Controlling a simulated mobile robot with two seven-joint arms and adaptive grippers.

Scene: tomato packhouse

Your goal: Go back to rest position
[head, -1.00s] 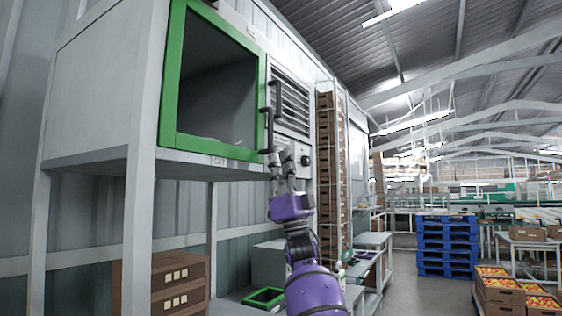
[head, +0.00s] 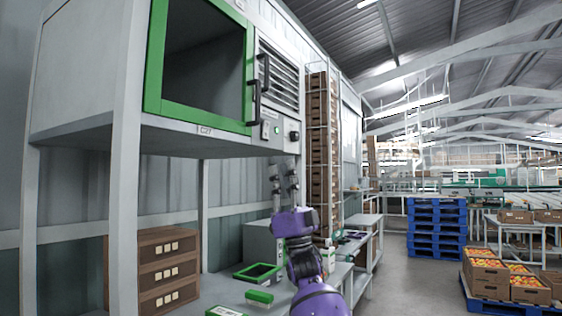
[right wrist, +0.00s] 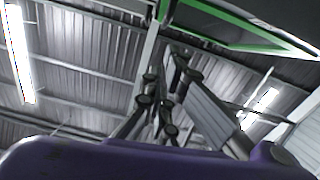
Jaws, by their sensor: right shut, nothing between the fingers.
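My right gripper (head: 286,172) points upward in the head view, with its purple wrist below it. It is shut and empty, just below the control panel of a wall cabinet, and looks apart from the cabinet's black handle (head: 254,102). In the right wrist view its dark fingers (right wrist: 160,110) point up toward the roof, with a green frame edge (right wrist: 235,25) above. The cabinet's green-framed front (head: 197,124) shows a dark interior. My left gripper is not in view.
Below the cabinet stand a brown drawer box (head: 152,268) and a bench with a green-rimmed tray (head: 258,272). Shelves of brown crates (head: 320,150) rise behind my gripper. Blue pallets (head: 436,228) and tomato boxes (head: 487,272) stand at right, with open floor between.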

